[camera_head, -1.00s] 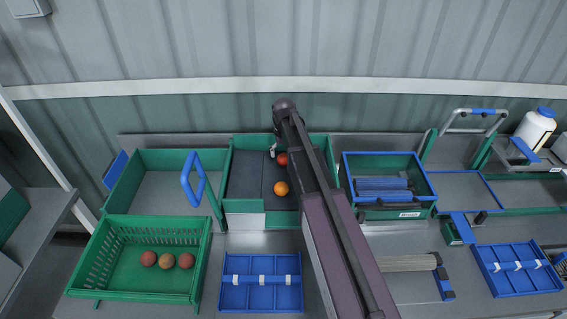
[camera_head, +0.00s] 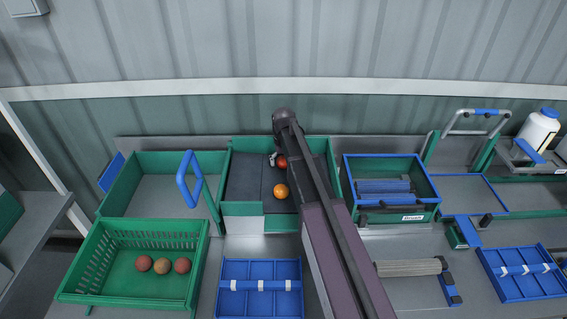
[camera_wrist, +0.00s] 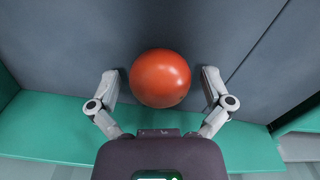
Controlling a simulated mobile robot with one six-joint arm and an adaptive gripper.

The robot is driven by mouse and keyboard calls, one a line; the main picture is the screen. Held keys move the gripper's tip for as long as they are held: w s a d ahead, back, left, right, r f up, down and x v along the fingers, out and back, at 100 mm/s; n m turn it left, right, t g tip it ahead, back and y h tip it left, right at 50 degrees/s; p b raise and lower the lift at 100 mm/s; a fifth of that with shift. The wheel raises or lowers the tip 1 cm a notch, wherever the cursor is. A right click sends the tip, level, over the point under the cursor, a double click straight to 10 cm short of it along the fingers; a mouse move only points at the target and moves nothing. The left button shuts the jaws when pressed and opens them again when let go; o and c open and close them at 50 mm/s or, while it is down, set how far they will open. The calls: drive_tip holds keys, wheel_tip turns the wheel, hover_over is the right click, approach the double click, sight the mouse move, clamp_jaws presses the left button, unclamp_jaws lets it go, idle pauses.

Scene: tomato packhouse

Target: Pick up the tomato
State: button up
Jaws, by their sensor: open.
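A red tomato (camera_wrist: 160,78) rests on the dark grey belt in the wrist view. My gripper (camera_wrist: 160,84) is open, with one finger on each side of the tomato and a gap on both sides. In the head view the red tomato (camera_head: 282,162) is partly hidden behind my arm, and only part of my gripper (camera_head: 273,159) shows beside it. An orange tomato (camera_head: 281,191) lies nearer on the same belt (camera_head: 243,178), apart from the gripper.
Green walls (camera_wrist: 70,124) edge the belt. A green crate (camera_head: 85,285) with several reddish tomatoes stands at the front left. A blue-rimmed bin with rollers (camera_head: 437,199) is to the right. A blue divided tray (camera_head: 260,300) lies in front.

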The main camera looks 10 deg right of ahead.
drive_tip(key=c, duration=0.7)
drive_tip(key=shift+r, duration=0.2)
wheel_tip(320, 180, up, 10)
drive_tip(key=p, duration=1)
drive_tip(key=shift+f, duration=0.2)
drive_tip(key=shift+f, duration=0.15)
drive_tip(key=shift+f+b, duration=0.2)
drive_tip(key=shift+b, duration=0.15)
